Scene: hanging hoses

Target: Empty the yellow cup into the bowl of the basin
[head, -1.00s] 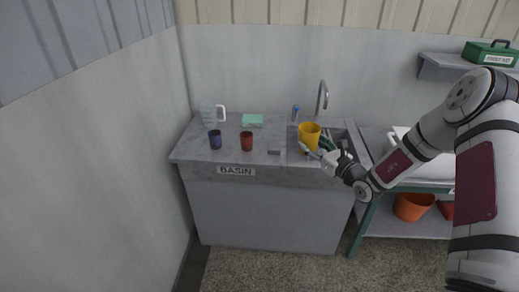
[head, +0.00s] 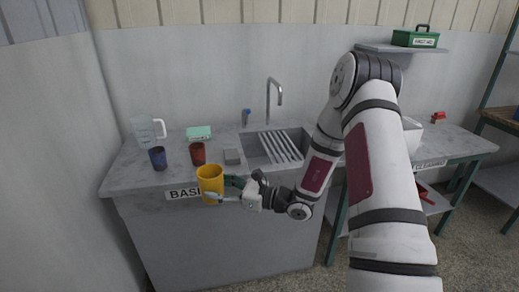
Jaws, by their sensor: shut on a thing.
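The yellow cup (head: 210,181) is upright in my gripper (head: 222,192), which is shut on it. Pale slats (head: 281,147) lie across the bowl. The cup is to the left of and nearer than the bowl. The inside of the cup is too small to read.
A blue cup (head: 158,158), a red cup (head: 197,153), a clear jug (head: 144,132), a green sponge-like block (head: 198,132) and a grey block (head: 232,157) stand on the counter left of the bowl. A tall tap (head: 268,100) rises behind the bowl.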

